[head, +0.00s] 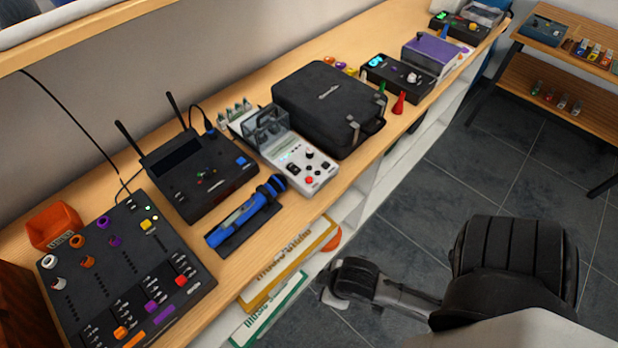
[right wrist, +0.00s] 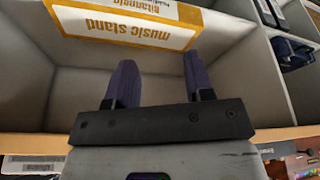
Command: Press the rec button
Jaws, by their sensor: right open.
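No label reading "rec" is legible, so I cannot tell which button it is. A black mixer (head: 118,262) at the front left of the wooden counter has a red button (head: 181,281) and several coloured knobs. A white device (head: 296,165) farther back also has a red button (head: 309,180). A black device with two antennas (head: 203,172) stands between them. My right gripper shows in the right wrist view (right wrist: 158,80), its two purple-grey fingers apart with nothing between them. It faces the shelving under the counter, away from the devices. My left gripper is out of view.
A blue microphone (head: 247,212) lies on a dark rest near the counter's front edge. A black case (head: 328,103) and a purple box (head: 436,54) stand farther back. A music stand box (right wrist: 130,22) sits in the shelf below.

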